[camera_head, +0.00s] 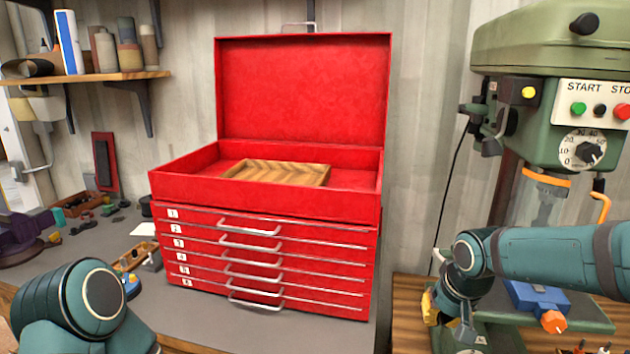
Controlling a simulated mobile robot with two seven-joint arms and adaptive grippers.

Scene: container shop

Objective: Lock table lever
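A green drill press (545,130) stands at the right, with START and STOP buttons and a dial on its front. A small yellow part (430,306) shows low on its left side, right beside my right gripper; I cannot tell whether it is the table lever. My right arm comes in from the right across the press, and its wrist bends down. My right gripper (464,334) points down beside the press table (585,318). It is small and partly hidden, so its opening and any contact are unclear. Of my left arm only a teal joint shows at lower left; its gripper is out of frame.
An open red tool chest (265,185) with several drawers and a wooden tray (278,172) stands in the middle. A blue vise (537,297) with an orange knob sits on the press table. A shelf (95,77) with bottles hangs at the left.

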